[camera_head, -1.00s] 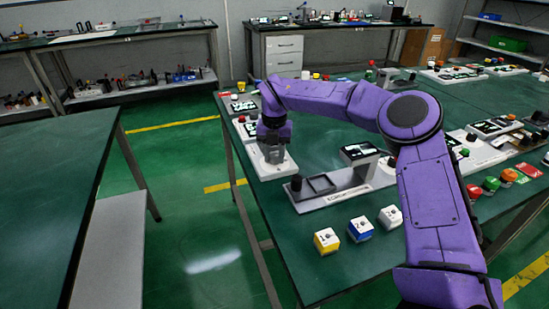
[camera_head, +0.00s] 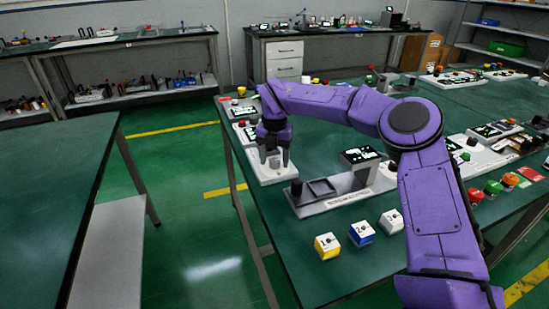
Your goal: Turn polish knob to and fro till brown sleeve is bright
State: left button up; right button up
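My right gripper (camera_head: 274,157) points down over a white station (camera_head: 270,177) near the table's left edge. Its two fingers stand apart, with a small grey knob (camera_head: 274,163) showing between and just below them. I cannot tell whether the fingers touch it. A second pale device (camera_head: 345,199) to the right has a dark knob (camera_head: 296,187), a dark square tray (camera_head: 321,188) and a raised screen (camera_head: 360,155). I cannot tell which knob is the polish knob, and I cannot make out a brown sleeve. My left gripper is not in view.
Yellow (camera_head: 327,246), blue (camera_head: 361,233) and white (camera_head: 391,221) blocks stand in front of the second device. Red, green and orange buttons (camera_head: 493,188) lie right of my arm. The table's front left is clear. Another table (camera_head: 50,190) stands across the aisle.

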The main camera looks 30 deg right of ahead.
aim_at(275, 160)
notch_tip(275, 160, up, 10)
jog(key=shift+r+p, duration=0.25)
jog(key=shift+p, duration=0.15)
jog(key=shift+f, duration=0.1)
dwell(0.6)
